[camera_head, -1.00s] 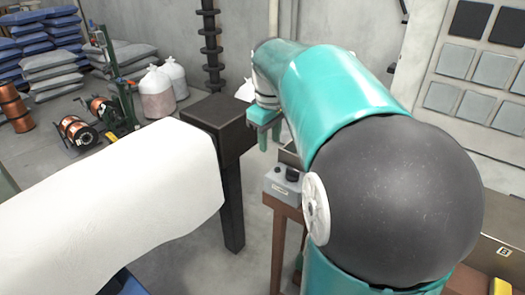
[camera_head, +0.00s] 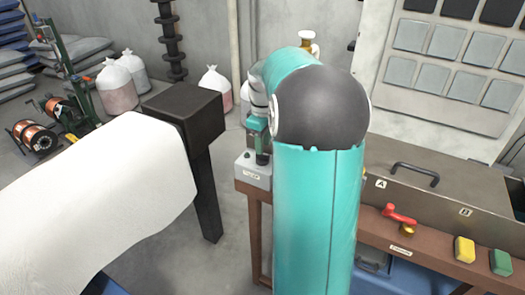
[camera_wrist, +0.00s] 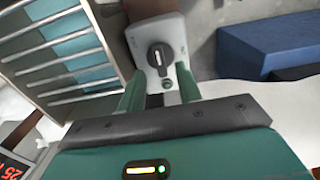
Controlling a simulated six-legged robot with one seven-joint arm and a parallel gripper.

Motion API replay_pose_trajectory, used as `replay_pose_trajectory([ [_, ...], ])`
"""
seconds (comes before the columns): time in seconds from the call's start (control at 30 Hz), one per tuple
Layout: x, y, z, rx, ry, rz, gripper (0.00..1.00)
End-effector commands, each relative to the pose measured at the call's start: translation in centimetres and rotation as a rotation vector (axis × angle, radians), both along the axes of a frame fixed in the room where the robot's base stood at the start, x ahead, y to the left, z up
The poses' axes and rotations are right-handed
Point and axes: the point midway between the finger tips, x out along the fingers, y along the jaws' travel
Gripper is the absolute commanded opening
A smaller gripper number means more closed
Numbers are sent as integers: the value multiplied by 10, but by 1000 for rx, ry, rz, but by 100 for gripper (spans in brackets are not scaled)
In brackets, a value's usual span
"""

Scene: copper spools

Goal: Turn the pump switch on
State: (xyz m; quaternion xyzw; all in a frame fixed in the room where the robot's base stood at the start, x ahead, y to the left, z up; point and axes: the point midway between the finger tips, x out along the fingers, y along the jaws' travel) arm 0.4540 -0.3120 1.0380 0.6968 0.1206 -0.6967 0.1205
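The pump switch is a grey box (camera_head: 252,172) with a small label too small to read, on the left end of a wooden bench. In the wrist view its pale face (camera_wrist: 177,38) carries a black rotary knob (camera_wrist: 159,56) with a white mark, lying roughly along the picture's vertical. A small round button or lamp sits below the knob. My gripper (camera_head: 260,157) is at the box in the head view, partly hiding the knob. In the wrist view its two green fingers (camera_wrist: 159,76) are apart, with nothing gripped, pointing at the knob. Contact cannot be told.
A black post (camera_head: 186,115) and a white-covered form (camera_head: 100,195) stand left of the bench. To the right are a red-handled valve (camera_head: 399,214), a yellow block (camera_head: 464,249), a green block (camera_head: 500,262) and a metal box (camera_head: 430,185). Spools (camera_head: 35,137) stand far left.

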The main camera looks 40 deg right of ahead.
Motion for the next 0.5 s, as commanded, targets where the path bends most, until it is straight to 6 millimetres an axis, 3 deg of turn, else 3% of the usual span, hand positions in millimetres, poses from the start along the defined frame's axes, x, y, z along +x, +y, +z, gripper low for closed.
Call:
replay_pose_trajectory([
  [0.2, 1, 0, -31, 1, 1, 0, 35],
  [0.5, 2, 1, -37, 0, 0, 0, 35],
])
